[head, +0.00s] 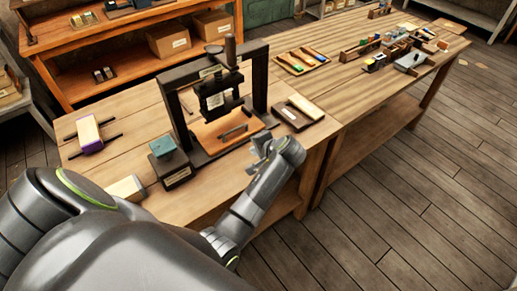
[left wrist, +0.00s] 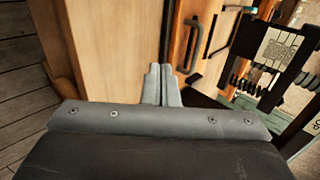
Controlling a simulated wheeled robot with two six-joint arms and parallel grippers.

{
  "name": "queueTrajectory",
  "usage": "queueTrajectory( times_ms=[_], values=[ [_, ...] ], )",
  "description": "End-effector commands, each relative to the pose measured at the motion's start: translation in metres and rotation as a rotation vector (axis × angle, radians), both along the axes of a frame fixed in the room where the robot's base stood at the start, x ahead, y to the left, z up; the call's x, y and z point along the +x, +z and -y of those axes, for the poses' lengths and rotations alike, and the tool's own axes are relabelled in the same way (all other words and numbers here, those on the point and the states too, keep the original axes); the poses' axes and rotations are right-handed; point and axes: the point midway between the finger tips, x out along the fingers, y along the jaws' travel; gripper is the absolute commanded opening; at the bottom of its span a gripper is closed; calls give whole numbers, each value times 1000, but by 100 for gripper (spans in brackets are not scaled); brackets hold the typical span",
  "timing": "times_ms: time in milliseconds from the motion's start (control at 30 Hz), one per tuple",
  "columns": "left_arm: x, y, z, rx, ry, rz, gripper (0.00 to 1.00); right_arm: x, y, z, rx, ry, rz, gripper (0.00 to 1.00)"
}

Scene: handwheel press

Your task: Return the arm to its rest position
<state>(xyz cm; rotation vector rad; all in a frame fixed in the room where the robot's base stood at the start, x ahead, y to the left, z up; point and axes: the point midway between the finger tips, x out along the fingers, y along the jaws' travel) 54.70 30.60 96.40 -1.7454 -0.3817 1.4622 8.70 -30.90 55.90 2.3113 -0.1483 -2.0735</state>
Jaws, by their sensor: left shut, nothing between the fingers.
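My left arm (head: 258,197) reaches in from the lower left, and its gripper (head: 262,147) is in front of the black press (head: 262,80), near the table's front edge. The gripper's fingers also show in the left wrist view (left wrist: 162,84); they are together with nothing between them. A dark handle-like bar (head: 234,132) lies on the orange-brown board at the press's base. My right gripper is not in view.
The wooden table (head: 125,147) carries a teal-topped block (head: 167,149), a purple-sided block (head: 89,133) on dark rods and a dark tray (head: 298,113) right of the press. A second table holds several tools (head: 302,60). Floor (head: 420,200) is clear at right.

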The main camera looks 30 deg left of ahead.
Motion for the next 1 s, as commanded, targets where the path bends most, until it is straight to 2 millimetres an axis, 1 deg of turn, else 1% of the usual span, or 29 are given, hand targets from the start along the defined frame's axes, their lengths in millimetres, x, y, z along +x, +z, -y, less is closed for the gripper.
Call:
queueTrajectory(
  times_ms=[100,267,367,467,567,600,667,700,767,800,833,900,1000],
  values=[
    [-1,2,2,0,1,-1,0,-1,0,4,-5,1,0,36],
    [-2,2,2,-1,2,-1,0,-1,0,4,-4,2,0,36],
    [-12,-4,-2,-23,14,4,0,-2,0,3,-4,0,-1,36],
    [-38,-17,-10,-84,49,22,0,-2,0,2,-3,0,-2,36],
    [-78,-32,-20,-177,98,54,0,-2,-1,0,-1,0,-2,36],
    [-97,-37,-23,-218,118,68,0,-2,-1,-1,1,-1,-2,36],
    [-123,-41,-25,-279,147,90,0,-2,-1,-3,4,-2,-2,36],
    [-141,-43,-27,-318,165,103,0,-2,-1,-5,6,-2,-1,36],
    [-167,-43,-27,-377,189,122,0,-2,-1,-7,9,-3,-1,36],
    [-184,-42,-26,-415,203,134,0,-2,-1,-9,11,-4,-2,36],
    [-195,-41,-26,-439,213,141,0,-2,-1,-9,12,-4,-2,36],
    [-217,-37,-23,-491,230,154,0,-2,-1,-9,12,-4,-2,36],
    [-242,-30,-18,-549,247,168,0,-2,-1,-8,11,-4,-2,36]
  ],
)
